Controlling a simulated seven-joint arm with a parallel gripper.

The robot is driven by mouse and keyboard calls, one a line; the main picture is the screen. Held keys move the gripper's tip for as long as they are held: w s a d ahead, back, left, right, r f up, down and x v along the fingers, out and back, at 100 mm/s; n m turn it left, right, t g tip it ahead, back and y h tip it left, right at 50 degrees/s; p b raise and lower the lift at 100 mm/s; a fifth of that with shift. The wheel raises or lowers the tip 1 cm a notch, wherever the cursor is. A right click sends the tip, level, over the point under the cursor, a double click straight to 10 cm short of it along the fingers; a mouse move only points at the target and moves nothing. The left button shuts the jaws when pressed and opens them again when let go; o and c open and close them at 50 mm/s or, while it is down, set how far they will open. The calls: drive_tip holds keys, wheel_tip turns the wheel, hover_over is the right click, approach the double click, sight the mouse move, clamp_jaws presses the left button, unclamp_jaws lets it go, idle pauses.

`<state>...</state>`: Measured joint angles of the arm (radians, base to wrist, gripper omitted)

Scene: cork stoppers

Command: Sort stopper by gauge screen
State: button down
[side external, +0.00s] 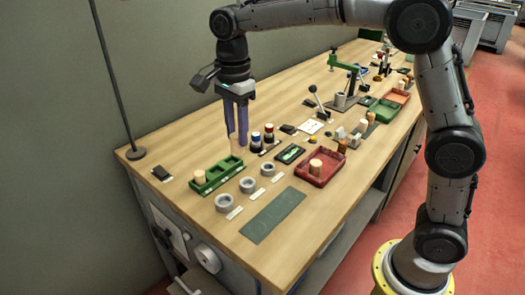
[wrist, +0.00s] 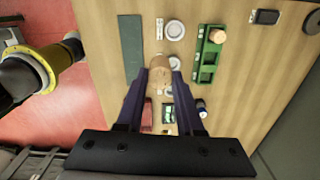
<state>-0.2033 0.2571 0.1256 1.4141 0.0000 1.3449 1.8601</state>
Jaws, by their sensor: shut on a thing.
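My gripper (side external: 237,136) points down with its purple fingers shut on a tan cork stopper (wrist: 161,75). The held stopper is above the bench, behind the green sorting tray (side external: 232,171), and only partly visible between the fingers in the side view. The tray has several compartments; another stopper (side external: 199,176) stands in its left end. The small screen device (side external: 290,154) with a lit green display lies right of the gripper. Grey rings (side external: 224,202), (side external: 247,185), (side external: 268,170) lie in a row with pale labels. A red tray (side external: 331,178) holds a stopper (side external: 315,165).
Two small bottles (side external: 256,138), (side external: 269,132) stand close right of the gripper. A dark green mat (side external: 272,215) lies flat at the front. A lever press (side external: 345,95) and a green tray stand farther back. A lamp pole (side external: 120,90) rises at the left.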

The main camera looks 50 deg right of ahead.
drive_tip(key=w+d+f, duration=0.2)
drive_tip(key=w, duration=0.8)
drive_tip(key=shift+m, duration=0.4)
drive_tip(key=shift+w+d+f, duration=0.4)
drive_tip(key=shift+w+f, duration=0.3)
drive_tip(key=shift+f, duration=1.45)
drive_tip(key=shift+w+d+f, duration=0.35)
drive_tip(key=shift+w+f, duration=0.35)
drive_tip(key=shift+f, duration=1.45)
drive_tip(key=shift+w+d+f, duration=0.4)
drive_tip(key=shift+w+f, duration=0.3)
drive_tip(key=shift+f, duration=1.45)
drive_tip(key=shift+f, duration=1.35)
drive_tip(key=shift+c, duration=2.3)
unclamp_jaws()
wheel_tip(320, 180, up, 14)
